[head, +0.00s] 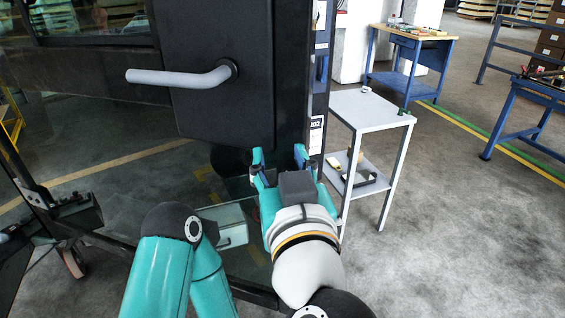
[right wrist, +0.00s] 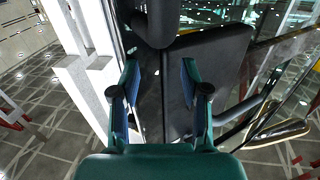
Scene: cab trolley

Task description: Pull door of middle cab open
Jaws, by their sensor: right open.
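The cab door's dark lock panel (head: 215,110) fills the upper middle of the head view. A light grey lever handle (head: 180,78) sticks out from it to the left. My right gripper (head: 279,160) is open, below and to the right of the handle, near the dark post at the panel's right side. In the right wrist view the open fingers (right wrist: 160,82) have a dark upright edge (right wrist: 151,110) between them in the picture. I cannot tell whether they touch it. Nothing is seen gripped. I cannot tell whether the door is ajar. My left gripper is out of view.
A grey two-shelf trolley (head: 362,108) stands close to the right of my right gripper. A blue workbench (head: 425,46) is behind it, and another blue bench (head: 530,95) is at far right. Open floor (head: 450,220) lies at lower right.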

